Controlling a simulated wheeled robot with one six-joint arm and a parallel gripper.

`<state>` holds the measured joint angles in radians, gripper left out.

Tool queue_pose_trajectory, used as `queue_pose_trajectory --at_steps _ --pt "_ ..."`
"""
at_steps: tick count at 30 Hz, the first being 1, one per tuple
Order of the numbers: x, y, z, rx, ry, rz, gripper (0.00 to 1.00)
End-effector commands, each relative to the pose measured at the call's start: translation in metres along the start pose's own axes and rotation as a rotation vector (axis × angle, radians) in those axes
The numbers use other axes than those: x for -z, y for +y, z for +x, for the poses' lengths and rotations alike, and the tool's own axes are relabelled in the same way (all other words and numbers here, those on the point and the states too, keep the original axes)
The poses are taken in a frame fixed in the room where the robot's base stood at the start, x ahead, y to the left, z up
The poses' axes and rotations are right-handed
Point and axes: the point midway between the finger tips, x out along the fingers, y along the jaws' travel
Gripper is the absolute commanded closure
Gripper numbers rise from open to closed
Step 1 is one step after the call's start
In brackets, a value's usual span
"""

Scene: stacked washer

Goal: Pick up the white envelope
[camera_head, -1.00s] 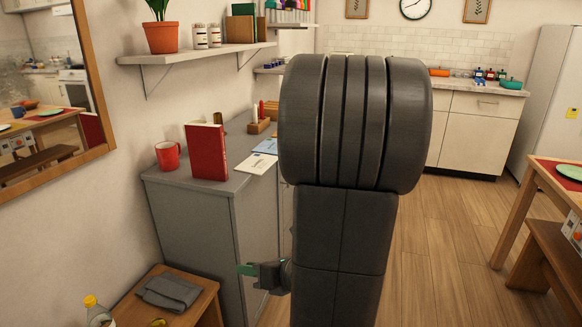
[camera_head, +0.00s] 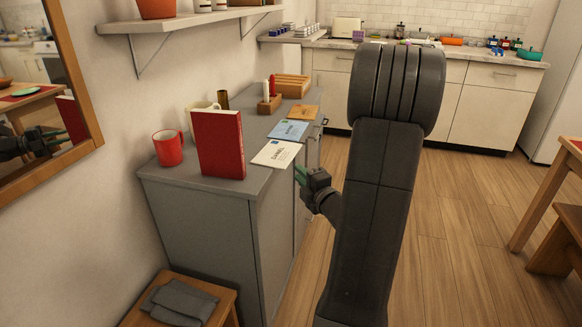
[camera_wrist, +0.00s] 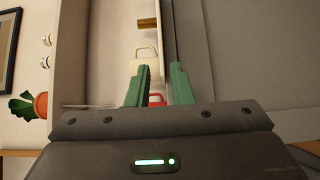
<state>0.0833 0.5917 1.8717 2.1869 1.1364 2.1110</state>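The white envelope (camera_head: 276,154) with dark print lies flat on the grey cabinet top (camera_head: 255,186), close to its right edge. It is right of a standing red book (camera_head: 219,145). A blue envelope (camera_head: 289,130) and a brown one (camera_head: 302,112) lie behind it. My gripper (camera_head: 300,174) is just right of the cabinet edge, near the white envelope and apart from it. In the wrist view its green fingers (camera_wrist: 160,72) are apart, with nothing held between them. I cannot make out the white envelope in the wrist view.
A red mug (camera_head: 168,148) and a cream mug (camera_head: 197,112) stand left of and behind the book. A wooden holder (camera_head: 269,103) with candles stands further back. A shelf (camera_head: 180,25) overhangs on the left wall. Open floor (camera_head: 450,230) lies to the right.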

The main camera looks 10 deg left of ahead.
Motion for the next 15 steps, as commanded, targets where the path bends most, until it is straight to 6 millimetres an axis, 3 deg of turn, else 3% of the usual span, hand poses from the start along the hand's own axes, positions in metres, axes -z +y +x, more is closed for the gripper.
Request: queue_pose_trajectory --at_steps 6,15 --pt "0.001 0.001 0.031 0.001 0.003 -0.001 0.8" --pt "0.001 0.0 0.052 0.002 0.001 -0.002 0.8"
